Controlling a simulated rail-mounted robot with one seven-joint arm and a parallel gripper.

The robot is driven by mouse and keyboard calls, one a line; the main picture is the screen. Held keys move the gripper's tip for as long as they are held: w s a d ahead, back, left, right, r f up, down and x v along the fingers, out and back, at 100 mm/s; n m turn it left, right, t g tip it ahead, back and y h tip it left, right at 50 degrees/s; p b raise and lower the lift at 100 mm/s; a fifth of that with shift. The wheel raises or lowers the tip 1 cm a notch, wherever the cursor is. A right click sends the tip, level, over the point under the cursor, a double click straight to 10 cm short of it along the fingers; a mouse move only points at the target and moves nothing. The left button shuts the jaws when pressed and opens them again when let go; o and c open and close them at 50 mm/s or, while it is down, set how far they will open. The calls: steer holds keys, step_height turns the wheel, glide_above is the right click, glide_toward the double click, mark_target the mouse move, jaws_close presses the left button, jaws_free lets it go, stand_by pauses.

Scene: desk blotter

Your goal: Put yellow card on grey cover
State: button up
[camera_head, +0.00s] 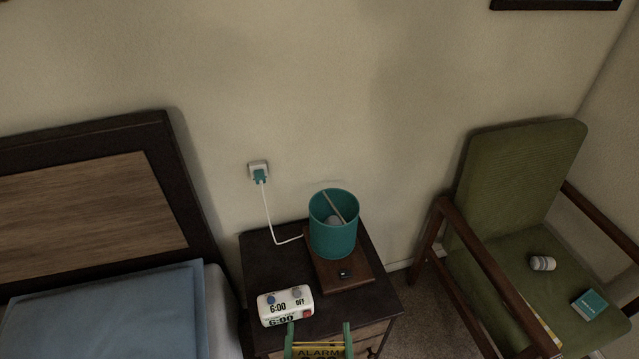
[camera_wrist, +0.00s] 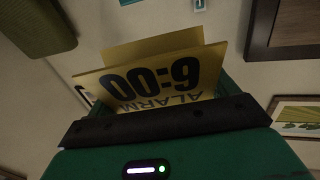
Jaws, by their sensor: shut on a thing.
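The yellow card (camera_head: 318,352) shows at the bottom edge of the head view, between the two green fingers of my gripper (camera_head: 318,336). In the wrist view the card (camera_wrist: 150,84) stands out from the jaws, folded, with "6:00" and "ALARM" appearing upside down. My gripper is shut on it and holds it in front of the nightstand. No plainly grey cover stands out; the bed at the lower left has a blue-grey cover (camera_head: 120,312) with a paler grey edge beside it. Most of the bed lies outside the frame.
The nightstand (camera_head: 262,250) bears a teal lamp (camera_head: 333,235) on a wooden base, its cord running to a wall outlet (camera_head: 258,170), and a white alarm clock (camera_head: 286,305). A green armchair (camera_head: 515,190) at right holds a small teal box (camera_head: 590,304) and a whitish cylinder (camera_head: 542,263).

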step_height(320, 180, up, 27)
steer(key=w+p, duration=0.1)
steer(key=p, duration=2.5)
steer(key=shift+w+f+p, duration=0.15)
steer(key=shift+w+p, duration=0.25)
steer(key=shift+d, duration=0.1)
